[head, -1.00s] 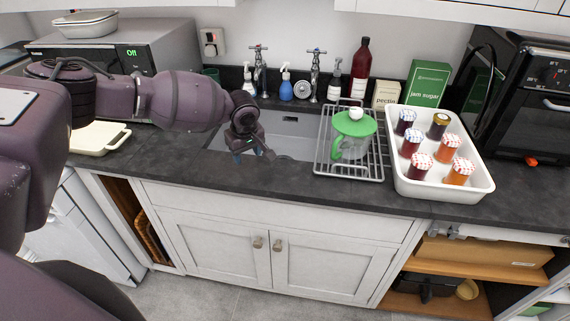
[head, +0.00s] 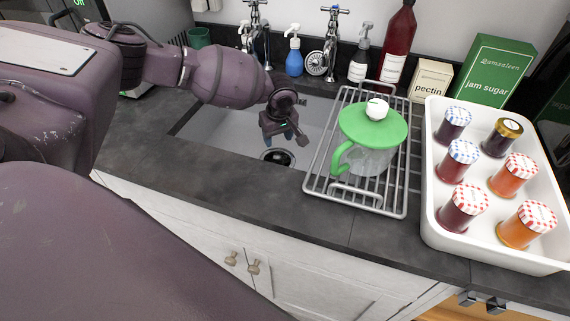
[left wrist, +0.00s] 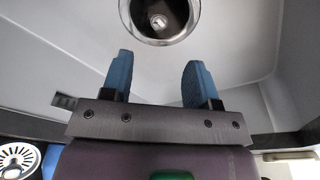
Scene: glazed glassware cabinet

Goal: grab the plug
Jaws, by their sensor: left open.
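My left gripper (head: 283,139) hangs over the sink basin (head: 222,128), open and empty. In the left wrist view its two blue fingers (left wrist: 159,65) stand apart with nothing between them. Beyond them is the round drain (left wrist: 160,18), a chrome ring with a small bright part inside; it also shows in the head view (head: 277,157), just below the gripper. A slotted chrome disc (head: 316,63) stands behind the sink between the blue bottle and a tap. It also shows in the left wrist view (left wrist: 17,160). I cannot tell for certain which piece is the plug. My right gripper is out of view.
A wire rack (head: 318,180) holding a green-lidded jug (head: 368,140) stands right of the basin. A white tray (head: 432,205) with several jam jars is farther right. Taps (head: 331,45) and a blue bottle (head: 294,55) line the back. The front counter strip (head: 250,195) is clear.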

